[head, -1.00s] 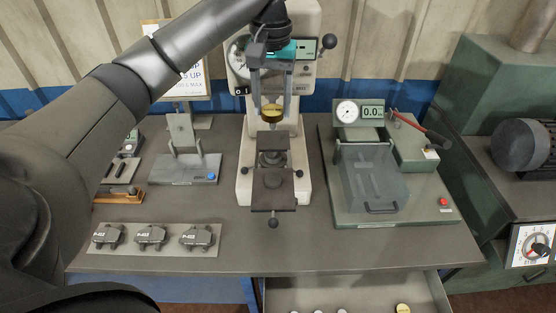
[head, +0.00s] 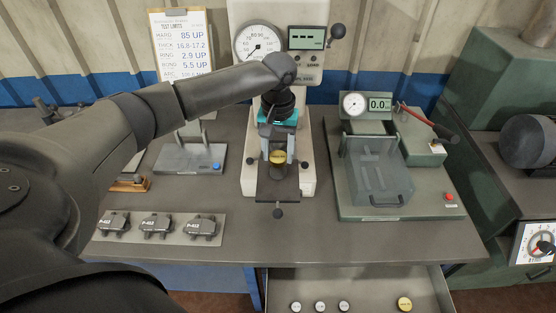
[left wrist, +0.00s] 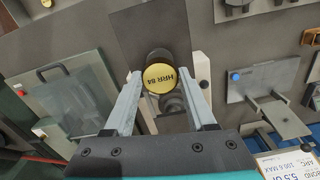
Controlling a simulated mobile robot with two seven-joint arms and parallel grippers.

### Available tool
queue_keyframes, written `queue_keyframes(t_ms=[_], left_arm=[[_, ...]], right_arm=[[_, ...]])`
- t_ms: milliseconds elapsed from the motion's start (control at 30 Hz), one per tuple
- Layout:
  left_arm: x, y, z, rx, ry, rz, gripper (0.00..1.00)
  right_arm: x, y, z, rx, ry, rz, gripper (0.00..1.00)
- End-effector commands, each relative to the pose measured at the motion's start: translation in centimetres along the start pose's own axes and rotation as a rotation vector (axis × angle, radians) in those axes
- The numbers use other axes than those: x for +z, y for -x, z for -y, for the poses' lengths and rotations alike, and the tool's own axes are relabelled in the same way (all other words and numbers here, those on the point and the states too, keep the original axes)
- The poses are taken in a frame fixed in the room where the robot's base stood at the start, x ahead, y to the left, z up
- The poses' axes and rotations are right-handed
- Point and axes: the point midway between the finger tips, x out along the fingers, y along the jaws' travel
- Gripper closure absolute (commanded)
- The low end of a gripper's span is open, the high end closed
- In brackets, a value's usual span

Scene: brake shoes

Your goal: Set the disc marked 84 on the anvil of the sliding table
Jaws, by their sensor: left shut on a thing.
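The brass-coloured disc (head: 278,157) is between the fingers of my left gripper (head: 277,152), above the sliding table (head: 278,188) of the tester. In the left wrist view the disc (left wrist: 160,78) shows its face, marked HRR 84, and my left gripper (left wrist: 160,75) is shut on it. The sliding table's dark plate (left wrist: 142,25) lies beyond the disc there. A dark round part (left wrist: 157,56), perhaps the anvil, shows partly behind the disc. I cannot tell whether the disc touches it. My right gripper is not in view.
The tester's dial (head: 258,43) and body stand behind the gripper. A clear-guarded device (head: 380,175) stands to the right, a grey stand (head: 188,158) to the left. Brake shoes lie on a mat (head: 150,238) at front left. An open drawer (head: 370,293) holds several small discs.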

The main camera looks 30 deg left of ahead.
Motion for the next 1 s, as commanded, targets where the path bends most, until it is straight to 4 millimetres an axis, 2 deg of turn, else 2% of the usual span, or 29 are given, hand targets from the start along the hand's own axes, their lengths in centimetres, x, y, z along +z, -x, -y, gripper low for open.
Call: queue_keyframes(t_ms=[100,200,600,633,867,1000], left_arm=[[0.1,-2.0,0.0,-0.001,0.001,0.003,1.0],[0.0,-2.8,-0.1,0.0,0.0,0.001,1.0],[0.0,-3.2,0.0,0.0,0.001,0.0,1.0],[0.0,-3.3,0.0,0.0,0.0,0.0,0.42],[0.0,-3.2,0.0,0.0,0.0,0.0,0.16],[0.0,-3.2,0.0,0.0,0.0,0.0,0.14]], right_arm=[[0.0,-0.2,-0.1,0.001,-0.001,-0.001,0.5],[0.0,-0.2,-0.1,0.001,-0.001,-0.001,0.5],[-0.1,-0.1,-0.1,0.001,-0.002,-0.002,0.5],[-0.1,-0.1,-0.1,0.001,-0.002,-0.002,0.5],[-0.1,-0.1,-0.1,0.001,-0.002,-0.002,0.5],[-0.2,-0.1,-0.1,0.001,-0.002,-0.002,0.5]])
